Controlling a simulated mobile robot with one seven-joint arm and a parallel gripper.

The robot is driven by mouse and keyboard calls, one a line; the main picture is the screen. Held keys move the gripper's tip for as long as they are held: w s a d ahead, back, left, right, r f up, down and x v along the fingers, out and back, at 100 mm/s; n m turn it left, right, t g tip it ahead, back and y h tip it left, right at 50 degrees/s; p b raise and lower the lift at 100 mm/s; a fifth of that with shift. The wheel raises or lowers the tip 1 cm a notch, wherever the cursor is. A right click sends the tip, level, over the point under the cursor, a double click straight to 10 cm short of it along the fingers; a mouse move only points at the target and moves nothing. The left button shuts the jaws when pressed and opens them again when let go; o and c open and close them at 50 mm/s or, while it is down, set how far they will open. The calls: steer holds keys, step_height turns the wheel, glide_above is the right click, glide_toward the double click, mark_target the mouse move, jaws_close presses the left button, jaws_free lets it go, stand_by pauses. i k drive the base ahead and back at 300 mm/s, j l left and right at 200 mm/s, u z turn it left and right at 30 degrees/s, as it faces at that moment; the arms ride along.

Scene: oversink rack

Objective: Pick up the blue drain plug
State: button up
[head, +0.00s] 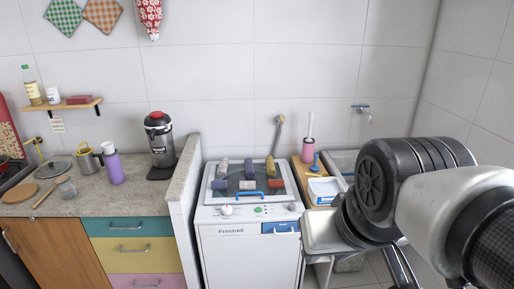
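A small blue piece (315,163) stands on the wooden rack (299,174) over the sink, right of the washing machine. It looks like the blue drain plug, but it is too small to be sure. My arm covers the right front of the picture, in front of the sink. My gripper's fingers do not show, so I cannot see what they hold.
A pink brush holder (308,150) and a white-and-blue tub (323,191) are beside the blue piece. The sink (343,160) is partly hidden by my arm. The washing machine (246,240) carries several rolled cloths and a blue handle-like piece (250,194). A tap (362,109) is on the wall.

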mark_target(314, 169)
steer(key=i+l+u, duration=0.15)
steer(key=i+l, duration=0.35)
steer(key=i+l+u, duration=0.1)
steer(key=i+l, duration=0.4)
steer(key=i+l+u, duration=0.15)
steer(key=i+l, duration=0.35)
steer(key=l, duration=0.2)
